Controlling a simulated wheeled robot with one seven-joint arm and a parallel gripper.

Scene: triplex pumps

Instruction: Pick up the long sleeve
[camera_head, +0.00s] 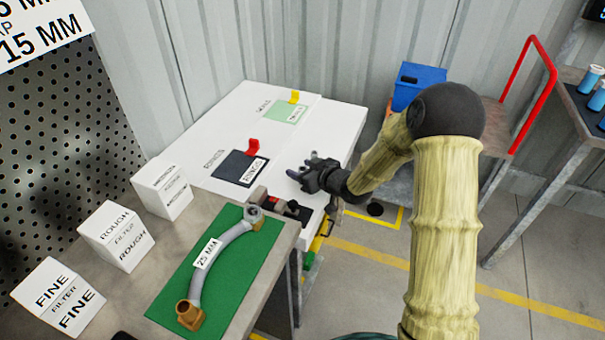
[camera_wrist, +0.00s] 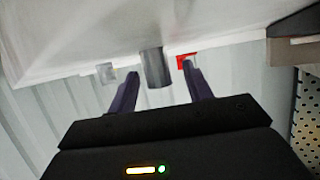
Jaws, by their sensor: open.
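My gripper (camera_head: 307,170) is open over the right part of the white tabletop (camera_head: 335,120) in the head view. In the wrist view my gripper (camera_wrist: 160,82) shows two dark fingers set apart. A grey cylinder (camera_wrist: 156,67), which looks like the long sleeve, shows between the fingertips, with a gap on each side. I cannot tell how far ahead of the fingertips it stands. I cannot make the sleeve out clearly in the head view.
A dark labelled pad with a red piece (camera_head: 252,144) lies left of my gripper. A green pad (camera_head: 285,112) with a yellow piece is behind. A curved 25 MM hose (camera_head: 215,258) lies on a green mat in front. A blue bin (camera_head: 418,84) stands behind right.

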